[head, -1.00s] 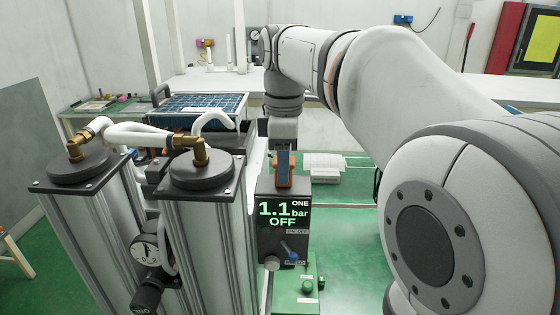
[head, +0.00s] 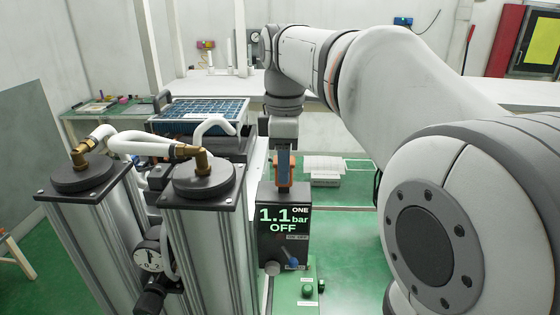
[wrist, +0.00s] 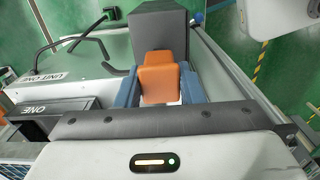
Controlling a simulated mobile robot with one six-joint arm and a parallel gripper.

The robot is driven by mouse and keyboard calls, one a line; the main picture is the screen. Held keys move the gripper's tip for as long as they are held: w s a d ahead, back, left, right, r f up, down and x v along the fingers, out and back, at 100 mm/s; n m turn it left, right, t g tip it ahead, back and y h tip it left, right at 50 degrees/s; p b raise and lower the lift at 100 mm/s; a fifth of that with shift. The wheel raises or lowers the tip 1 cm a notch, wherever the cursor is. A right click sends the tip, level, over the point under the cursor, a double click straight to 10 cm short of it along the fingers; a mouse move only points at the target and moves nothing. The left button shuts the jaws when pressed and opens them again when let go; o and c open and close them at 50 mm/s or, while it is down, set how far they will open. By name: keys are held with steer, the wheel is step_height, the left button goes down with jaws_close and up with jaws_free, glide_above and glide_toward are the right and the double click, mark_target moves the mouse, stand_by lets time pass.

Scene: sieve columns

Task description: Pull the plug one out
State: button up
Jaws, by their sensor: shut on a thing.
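The orange plug (wrist: 162,84) sits between the two blue fingers of my gripper (wrist: 160,92) in the wrist view. My gripper is shut on it, with a finger on each side. In the head view my gripper (head: 284,172) points down, just above and behind the box with the screen (head: 283,222) marked ONE, which reads 1.1 bar OFF. Orange edges of the plug show beside the near finger. The plug's lower end is hidden, so I cannot tell whether it is still seated.
Two column tops (head: 205,182) with white hoses and brass fittings stand left of the box. A pressure gauge (head: 148,258) is on their front. A blue-grey gridded panel (head: 200,110) lies behind them. Green floor is open to the right of the box.

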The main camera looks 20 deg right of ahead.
steer(key=shift+r+p, duration=0.45)
steer(key=shift+r, duration=0.15)
steer(key=o, duration=1.2)
steer(key=shift+c, duration=0.2)
